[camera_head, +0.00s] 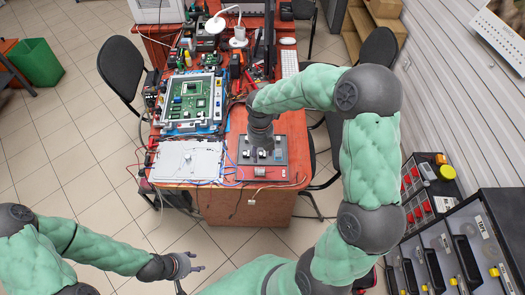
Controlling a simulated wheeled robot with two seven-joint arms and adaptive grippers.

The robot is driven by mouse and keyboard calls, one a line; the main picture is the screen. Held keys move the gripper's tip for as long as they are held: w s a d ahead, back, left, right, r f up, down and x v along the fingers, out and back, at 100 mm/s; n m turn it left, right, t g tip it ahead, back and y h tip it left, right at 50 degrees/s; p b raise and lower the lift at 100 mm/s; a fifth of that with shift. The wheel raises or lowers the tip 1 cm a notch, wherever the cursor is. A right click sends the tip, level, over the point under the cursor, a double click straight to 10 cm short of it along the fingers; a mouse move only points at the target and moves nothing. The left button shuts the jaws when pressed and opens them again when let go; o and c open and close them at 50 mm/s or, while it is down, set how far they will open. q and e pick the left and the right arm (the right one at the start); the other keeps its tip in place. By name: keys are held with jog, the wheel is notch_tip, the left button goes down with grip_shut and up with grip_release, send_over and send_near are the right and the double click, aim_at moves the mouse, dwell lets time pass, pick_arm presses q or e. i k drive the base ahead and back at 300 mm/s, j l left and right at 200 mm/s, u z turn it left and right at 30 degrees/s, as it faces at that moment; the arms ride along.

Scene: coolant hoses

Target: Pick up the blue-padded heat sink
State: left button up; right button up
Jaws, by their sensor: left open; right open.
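My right gripper (262,150) points down over a dark grey board (279,171) near the front right of the red-brown desk (226,207). It is open. Small metallic parts show on the board around its fingertips, but they are too small to make out. I cannot pick out the blue-padded heat sink; the gripper and forearm cover part of the board. I cannot tell whether the fingers touch anything. My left gripper (192,264) is open and empty, low in front of the desk over the tiled floor, its fingers pointing right.
A white panel (187,163) lies left of the board. Behind it a framed green circuit board (193,97) stands among cables and tools. A white lamp (216,25) is at the back. Black chairs (121,68) flank the desk. A drawer cabinet (470,245) stands at right.

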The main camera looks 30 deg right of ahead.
aim_at(278, 153)
jog(key=z, duration=1.25)
jog(key=i+j+u, duration=0.15)
jog(key=u, duration=0.2)
jog(key=i+j+u, duration=0.3)
jog(key=k, duration=0.05)
